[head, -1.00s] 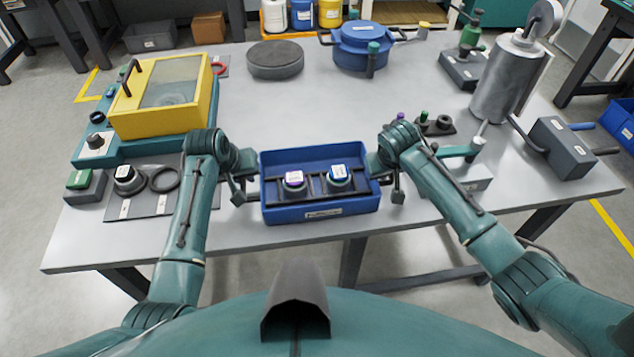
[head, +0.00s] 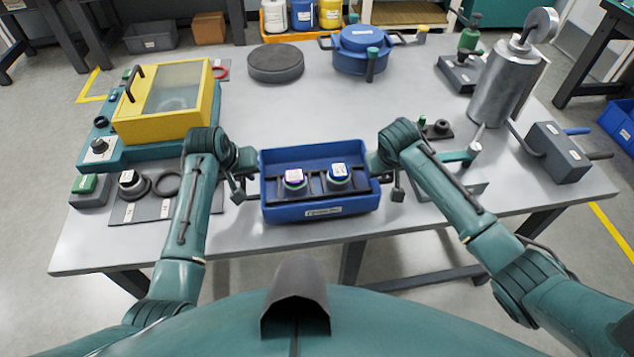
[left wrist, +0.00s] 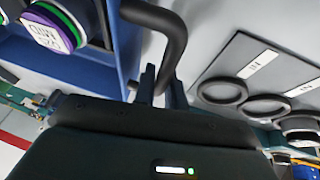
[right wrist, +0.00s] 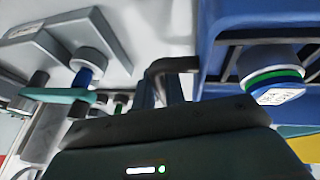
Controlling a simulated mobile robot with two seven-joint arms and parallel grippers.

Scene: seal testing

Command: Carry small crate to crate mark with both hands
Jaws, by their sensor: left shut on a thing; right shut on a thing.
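The small blue crate (head: 320,211) is level in front of me, over the table's front part, with two capped items inside: one purple-marked (head: 294,178), one blue-marked (head: 339,174). My left gripper (head: 246,180) is shut on its left handle; the dark bar shows between the fingers in the left wrist view (left wrist: 163,88). My right gripper (head: 384,178) is shut on the right handle, also seen in the right wrist view (right wrist: 160,88). I cannot see a crate mark. The gap under the crate cannot be judged.
A yellow-lidded chamber (head: 165,105) and a grey mat with rings (head: 150,205) are on the left. A blue pot (head: 361,50) and dark round disc (head: 276,63) stand behind. A metal cylinder (head: 497,95) and grey box (head: 555,150) are right. The table middle is clear.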

